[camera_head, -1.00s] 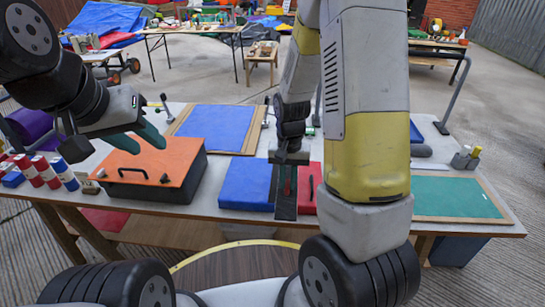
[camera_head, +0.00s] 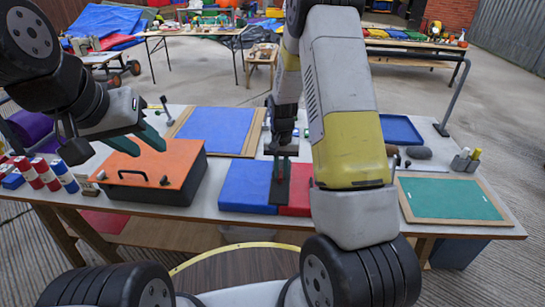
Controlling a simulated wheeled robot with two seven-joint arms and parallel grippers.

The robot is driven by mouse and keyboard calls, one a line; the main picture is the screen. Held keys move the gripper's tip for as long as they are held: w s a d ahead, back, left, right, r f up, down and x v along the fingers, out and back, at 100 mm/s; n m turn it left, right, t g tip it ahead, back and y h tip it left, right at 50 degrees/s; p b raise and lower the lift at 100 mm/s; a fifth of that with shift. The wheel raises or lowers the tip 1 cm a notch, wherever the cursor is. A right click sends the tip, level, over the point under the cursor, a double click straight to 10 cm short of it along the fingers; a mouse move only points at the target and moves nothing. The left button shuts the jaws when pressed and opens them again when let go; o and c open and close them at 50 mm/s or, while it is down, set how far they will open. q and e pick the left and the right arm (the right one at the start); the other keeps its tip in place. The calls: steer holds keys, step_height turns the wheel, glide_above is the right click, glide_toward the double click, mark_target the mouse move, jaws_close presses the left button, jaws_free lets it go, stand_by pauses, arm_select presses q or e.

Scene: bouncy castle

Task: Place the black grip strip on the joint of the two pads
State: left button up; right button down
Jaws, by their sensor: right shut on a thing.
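The blue pad (camera_head: 244,185) and the red pad (camera_head: 297,188) lie side by side near the front edge of the table. My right gripper (camera_head: 281,162) points down over their joint and is shut on the black grip strip (camera_head: 279,190). The strip lies along the joint or just above it; I cannot tell whether it touches the pads. My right arm hides the red pad's right side. My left gripper (camera_head: 141,143) is open and empty above the orange-topped box.
The orange-topped box (camera_head: 155,165) with a black handle stands left of the pads. Red, white and blue cylinders (camera_head: 48,174) stand at the far left. A framed blue panel (camera_head: 218,129) lies behind, a framed green panel (camera_head: 450,199) at right.

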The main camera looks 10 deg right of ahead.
steer(key=c, duration=1.4)
jaws_free()
steer(key=shift+f, duration=0.15)
step_height(320, 180, up, 12)
step_height(320, 180, up, 9)
steer(key=t, duration=0.2)
glide_above(281, 173)
steer(key=s, duration=0.5)
steer(key=s+a+r+n+t+y, duration=0.1)
steer(key=s+r+n+t, duration=0.1)
steer(key=s+r, duration=0.3)
steer(key=s+a+r+n+t+y, duration=0.1)
steer(key=s+r, duration=0.5)
steer(key=s, duration=0.8)
steer(key=shift+s+a+n+t, duration=0.2)
steer(key=shift+n+t, duration=0.2)
steer(key=shift+t, duration=0.2)
